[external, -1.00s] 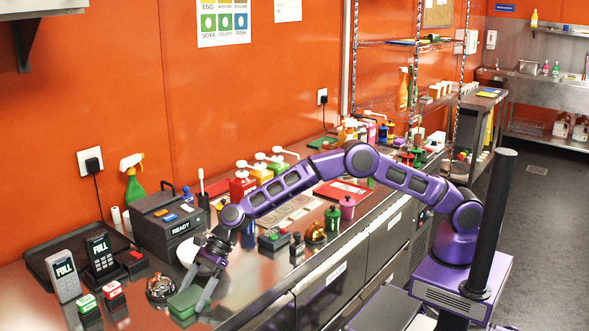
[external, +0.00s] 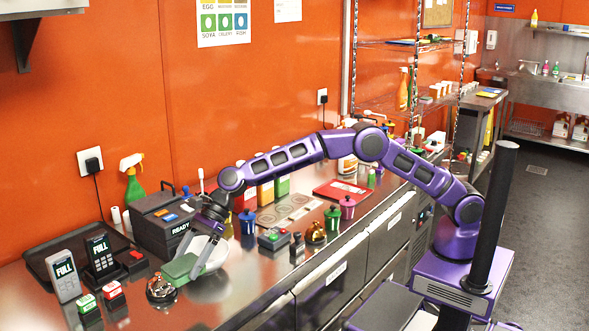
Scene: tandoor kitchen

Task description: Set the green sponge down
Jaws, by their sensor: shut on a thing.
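My gripper (external: 197,264) is at the left part of the steel counter (external: 240,290), with its fingers pointing down and to the left. It is shut on the green sponge (external: 181,268), a flat block. The sponge is held a little above the counter, close to a round metal bell-like item (external: 160,289) on its left.
A card terminal (external: 64,276) and a black handset (external: 101,260) stand at the left. A dark printer (external: 165,225) is behind my gripper. A green-topped box (external: 272,238) and a brass bell (external: 316,232) are to the right. The counter's front stretch is clear.

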